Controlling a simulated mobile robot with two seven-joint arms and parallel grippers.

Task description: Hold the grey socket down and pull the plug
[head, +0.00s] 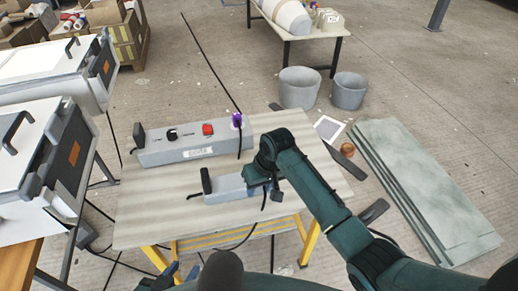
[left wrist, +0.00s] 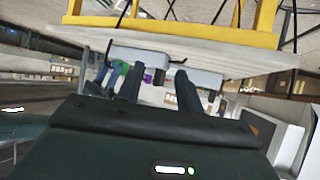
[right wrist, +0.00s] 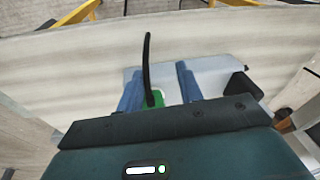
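The grey socket (head: 232,186) is a low box with a black handle on its left end, lying near the table's front edge. A green plug (right wrist: 153,98) with a black cable (right wrist: 147,60) stands on it in the right wrist view. My right gripper (head: 264,184) is over the socket's right end and mostly hides the plug in the head view. Its blue fingers (right wrist: 160,85) are apart on either side of the plug, with a gap visible on the right. My left gripper (head: 180,272) is low in front of the table, open and empty; its fingers (left wrist: 158,88) show spread.
A longer grey box (head: 185,150) with a red switch (head: 208,129) and a purple plug (head: 237,120) stands behind the socket. The table (head: 145,200) is clear at its left front. White-lidded machines (head: 45,70) stand to the left, grey buckets (head: 298,88) behind.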

